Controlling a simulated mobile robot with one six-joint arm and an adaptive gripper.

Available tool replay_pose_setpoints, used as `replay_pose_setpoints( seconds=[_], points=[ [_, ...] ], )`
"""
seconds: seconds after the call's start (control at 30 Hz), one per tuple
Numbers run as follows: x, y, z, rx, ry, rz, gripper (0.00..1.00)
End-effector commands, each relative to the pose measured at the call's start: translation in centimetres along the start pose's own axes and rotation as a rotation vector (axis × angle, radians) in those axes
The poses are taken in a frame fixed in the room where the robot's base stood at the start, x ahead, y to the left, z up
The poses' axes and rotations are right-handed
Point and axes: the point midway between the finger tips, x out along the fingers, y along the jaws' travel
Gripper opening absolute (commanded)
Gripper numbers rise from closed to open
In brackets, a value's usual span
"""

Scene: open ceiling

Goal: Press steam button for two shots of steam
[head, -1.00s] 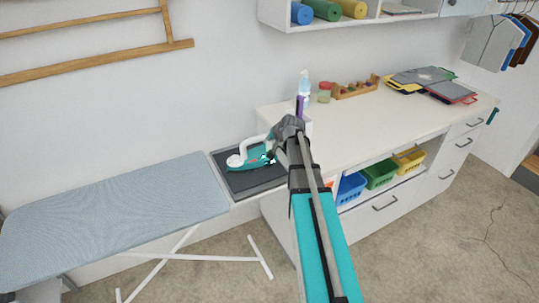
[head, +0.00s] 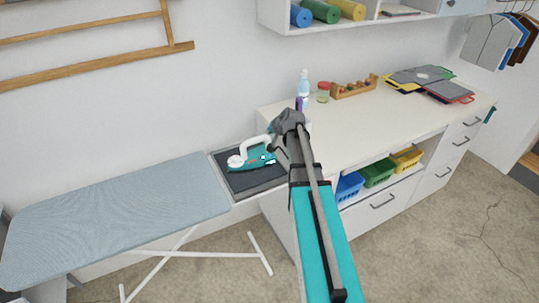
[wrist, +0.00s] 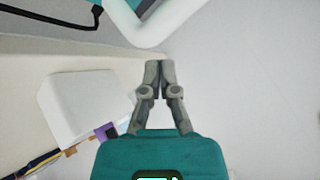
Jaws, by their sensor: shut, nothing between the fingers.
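A teal and white iron (head: 240,163) rests on the dark pad (head: 262,182) at the right end of the ironing board. Its white handle (wrist: 150,32) and a bit of teal body show at the top of the wrist view. My gripper (wrist: 159,66) is shut, with the fingertips together and nothing between them. In the head view my gripper (head: 274,143) is by the right end of the iron; the arm hides part of it. The fingertips appear close to the handle; I cannot tell whether they touch. I cannot clearly make out the steam button.
The blue ironing board (head: 115,215) extends left. The white counter (head: 380,120) is to the right, with a spray bottle (head: 304,86) and a wooden rack (head: 354,88). A white holder (wrist: 75,108) stands left of my fingers in the wrist view. A wall rises behind.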

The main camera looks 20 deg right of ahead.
Motion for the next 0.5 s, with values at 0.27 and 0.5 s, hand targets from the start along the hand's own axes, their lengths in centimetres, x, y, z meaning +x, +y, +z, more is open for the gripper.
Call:
replay_pose_setpoints(
  seconds=[0.27, 0.5],
  points=[
    [0.6, 0.4, 0.5, 0.000, 0.000, 0.000, 0.00],
    [1.8, 1.3, 1.3, 0.000, 0.000, 0.000, 0.00]
  ],
)
